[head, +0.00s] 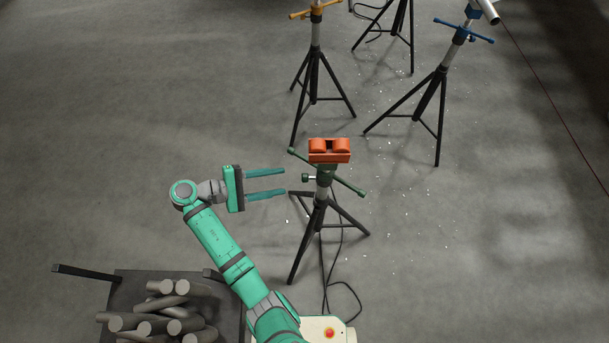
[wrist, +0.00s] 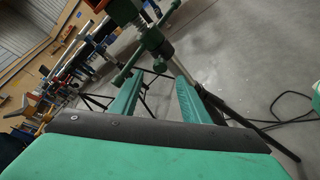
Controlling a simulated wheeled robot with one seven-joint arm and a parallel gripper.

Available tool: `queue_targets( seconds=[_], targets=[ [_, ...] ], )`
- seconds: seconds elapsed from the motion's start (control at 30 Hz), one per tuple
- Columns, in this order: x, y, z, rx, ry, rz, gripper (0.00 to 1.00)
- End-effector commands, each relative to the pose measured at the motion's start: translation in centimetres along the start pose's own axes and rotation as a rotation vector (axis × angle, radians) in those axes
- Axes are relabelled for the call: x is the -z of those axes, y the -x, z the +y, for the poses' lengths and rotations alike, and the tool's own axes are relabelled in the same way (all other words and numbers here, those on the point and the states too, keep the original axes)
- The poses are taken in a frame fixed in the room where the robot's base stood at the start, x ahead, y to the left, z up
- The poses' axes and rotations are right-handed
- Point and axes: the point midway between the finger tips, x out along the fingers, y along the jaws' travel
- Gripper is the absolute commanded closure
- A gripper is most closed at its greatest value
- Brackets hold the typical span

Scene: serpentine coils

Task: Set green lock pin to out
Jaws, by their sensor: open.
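The green lock pin (head: 306,178) shows as a small knob with a pale shank on the left side of the green-collared stand (head: 319,212), below its orange roller head (head: 330,151). My gripper (head: 286,182) is open and empty. Its two fingers point right at the knob, one above and one below its level in the picture, with the tips just left of it. In the wrist view a green knob (wrist: 160,66) lies between and beyond the fingertips (wrist: 160,77). I cannot tell how far the pin sits in or out.
A green crossbar handle (head: 349,186) runs slantwise through the stand, its upper left end near my upper finger. Black tripod legs spread below. A cable (head: 348,291) lies on the floor. Other stands (head: 314,80) stand behind. A dark crate of grey bars (head: 117,291) is lower left.

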Motion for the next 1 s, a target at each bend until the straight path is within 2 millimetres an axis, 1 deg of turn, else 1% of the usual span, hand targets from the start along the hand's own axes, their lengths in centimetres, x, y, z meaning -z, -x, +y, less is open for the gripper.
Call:
queue_targets(
  seconds=[0.03,0.27,0.3,0.5,0.7,0.83,1.0],
  targets=[
    [-0.1,-0.5,0.0,0.002,-0.001,-0.003,0.58],
    [-0.1,-2.0,-0.1,0.005,0.000,-0.006,0.58],
    [-0.1,-2.9,-0.2,0.006,0.000,-0.005,0.58],
    [-0.1,-6.5,-0.2,0.006,0.000,-0.005,0.58],
    [-0.1,-8.9,-0.1,0.004,-0.001,-0.003,0.58],
    [-0.1,-9.6,-0.1,0.004,-0.001,-0.003,0.58],
    [-0.1,-9.9,-0.1,0.003,-0.001,-0.002,0.58]
  ],
)
